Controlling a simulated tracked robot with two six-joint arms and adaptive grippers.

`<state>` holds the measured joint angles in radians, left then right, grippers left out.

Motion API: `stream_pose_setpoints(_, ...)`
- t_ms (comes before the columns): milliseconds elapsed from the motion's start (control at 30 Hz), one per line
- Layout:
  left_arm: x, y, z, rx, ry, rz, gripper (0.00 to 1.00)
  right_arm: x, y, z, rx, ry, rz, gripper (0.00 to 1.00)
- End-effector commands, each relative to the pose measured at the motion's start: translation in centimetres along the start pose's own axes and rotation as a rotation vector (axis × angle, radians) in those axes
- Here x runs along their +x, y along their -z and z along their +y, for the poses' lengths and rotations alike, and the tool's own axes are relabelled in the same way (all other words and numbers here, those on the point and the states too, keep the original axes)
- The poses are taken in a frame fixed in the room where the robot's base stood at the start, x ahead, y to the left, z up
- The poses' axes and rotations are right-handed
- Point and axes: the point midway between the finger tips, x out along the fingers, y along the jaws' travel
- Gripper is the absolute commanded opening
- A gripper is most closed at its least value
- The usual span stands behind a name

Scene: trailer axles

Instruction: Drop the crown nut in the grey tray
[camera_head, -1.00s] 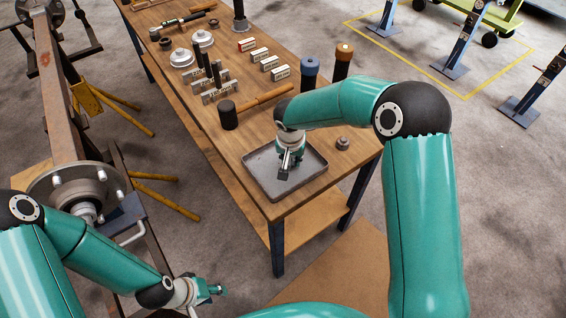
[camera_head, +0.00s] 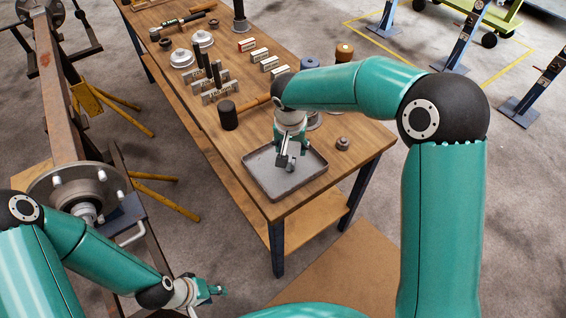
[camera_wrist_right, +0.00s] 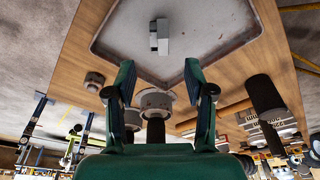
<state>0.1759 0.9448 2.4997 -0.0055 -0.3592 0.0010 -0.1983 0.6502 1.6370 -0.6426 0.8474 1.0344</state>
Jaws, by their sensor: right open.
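The grey tray (camera_head: 262,183) lies on the near end of the wooden table; its floor fills the top of the right wrist view (camera_wrist_right: 215,45). My right gripper (camera_head: 289,160) is over the tray, with its fingers spread and nothing between their tips (camera_wrist_right: 160,78) in the wrist view. A small light-grey metal piece (camera_wrist_right: 160,37) shows against the tray floor, apart from the fingers; it may be the crown nut, but its shape is unclear. In the head view the gripper hides it. My left gripper (camera_head: 212,291) is low at the left, away from the table; its jaw opening is unclear.
A round, stepped grey part (camera_head: 342,143) sits on the table right of the tray. The hub (camera_head: 82,190) on the axle is at the left.

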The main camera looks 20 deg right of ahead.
Motion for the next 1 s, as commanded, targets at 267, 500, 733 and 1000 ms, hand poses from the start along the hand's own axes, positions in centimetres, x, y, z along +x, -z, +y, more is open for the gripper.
stream_pose_setpoints(267, 0.0, 0.0, 0.0, 0.0, 0.0, 0.0, 0.4, -3.8, 0.0, -0.1, -0.001, 0.0, 0.001, 0.54)
stream_pose_setpoints(500, 0.0, 0.0, 0.0, 0.0, 0.0, 0.0, 0.4, -4.3, 0.0, 0.0, -0.002, 0.0, 0.0, 0.54)
stream_pose_setpoints(733, 0.1, 0.0, 0.0, 0.0, 0.0, 0.0, 0.4, -4.2, 0.0, -0.1, -0.002, 0.0, 0.0, 0.54)
stream_pose_setpoints(1000, 0.1, 0.0, 0.0, 0.0, 0.0, 0.0, 0.4, -4.2, 0.0, -0.1, -0.003, 0.0, 0.0, 0.54)
